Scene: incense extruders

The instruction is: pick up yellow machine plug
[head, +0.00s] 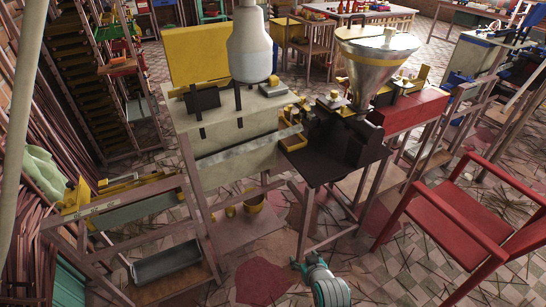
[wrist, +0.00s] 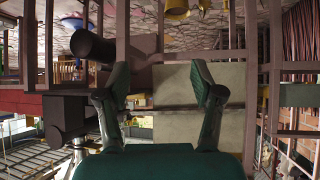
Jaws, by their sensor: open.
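Small yellow parts (head: 290,112) sit at the right end of the pale machine (head: 232,125), beside the dark extruder. I cannot tell for sure which yellow piece is the machine plug. My gripper (head: 308,264) is at the bottom middle of the head view, low in front of the dark table and apart from the machines. In the wrist view its two green fingers (wrist: 160,70) are spread wide with nothing between them. Behind them is a pale machine body (wrist: 188,95). That view appears upside down, and no plug is clear in it.
A metal hopper (head: 376,70) stands over the dark table (head: 335,170). A red chair (head: 455,215) is at the right. A wooden frame with a lower shelf (head: 170,290) stands at the left. Yellow pots (head: 254,203) are below the machine. Floor in front is open, with scattered sticks.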

